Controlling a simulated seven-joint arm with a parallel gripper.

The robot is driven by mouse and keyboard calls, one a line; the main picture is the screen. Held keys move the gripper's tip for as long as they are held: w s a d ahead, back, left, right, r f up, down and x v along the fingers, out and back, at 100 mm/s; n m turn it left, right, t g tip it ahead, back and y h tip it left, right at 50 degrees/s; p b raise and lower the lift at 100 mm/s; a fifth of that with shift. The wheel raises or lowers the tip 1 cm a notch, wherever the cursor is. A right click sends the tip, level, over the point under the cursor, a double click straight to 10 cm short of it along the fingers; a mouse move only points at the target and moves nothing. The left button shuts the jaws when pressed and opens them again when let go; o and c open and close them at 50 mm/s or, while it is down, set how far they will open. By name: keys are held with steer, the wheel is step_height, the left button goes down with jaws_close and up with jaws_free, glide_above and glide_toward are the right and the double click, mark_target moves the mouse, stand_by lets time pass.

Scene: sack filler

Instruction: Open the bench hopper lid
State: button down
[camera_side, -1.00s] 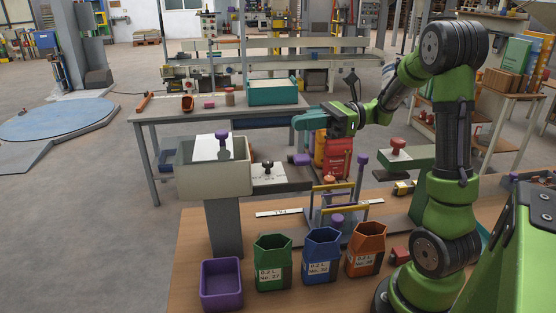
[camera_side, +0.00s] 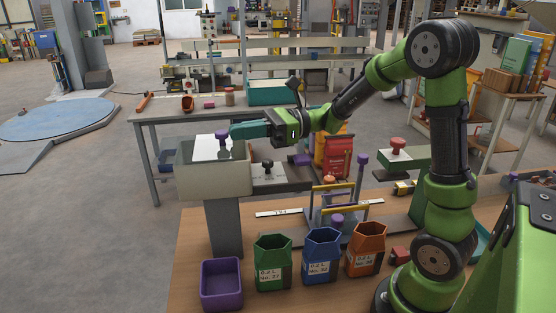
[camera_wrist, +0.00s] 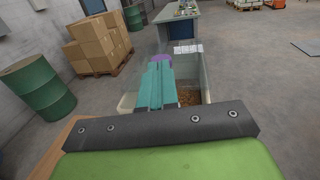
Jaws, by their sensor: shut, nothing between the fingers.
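The bench hopper (camera_side: 213,182) is a beige bin on a grey post at the left of the side view. Its lid (camera_side: 204,153) is a pale panel on top, with a purple knob (camera_side: 221,134). My gripper (camera_side: 234,131) has teal fingers, shut and empty, with the tips just right of the knob. In the wrist view the fingers (camera_wrist: 158,68) reach over the hopper (camera_wrist: 206,88), and the purple knob (camera_wrist: 161,57) shows just past their tips. I cannot tell whether they touch. Brown contents (camera_wrist: 190,96) show in the hopper beside the fingers.
A black-knobbed slide plate (camera_side: 268,172) lies right of the hopper. A purple bin (camera_side: 221,283) and green, blue and orange bins stand in front. A red sack (camera_side: 333,155) stands behind the yellow-barred frame. The floor left of the hopper is clear.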

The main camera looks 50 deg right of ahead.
mark_target(227, 132)
steer(key=x, duration=0.3)
steer(key=shift+w, duration=0.35)
steer(key=shift+d, duration=0.15)
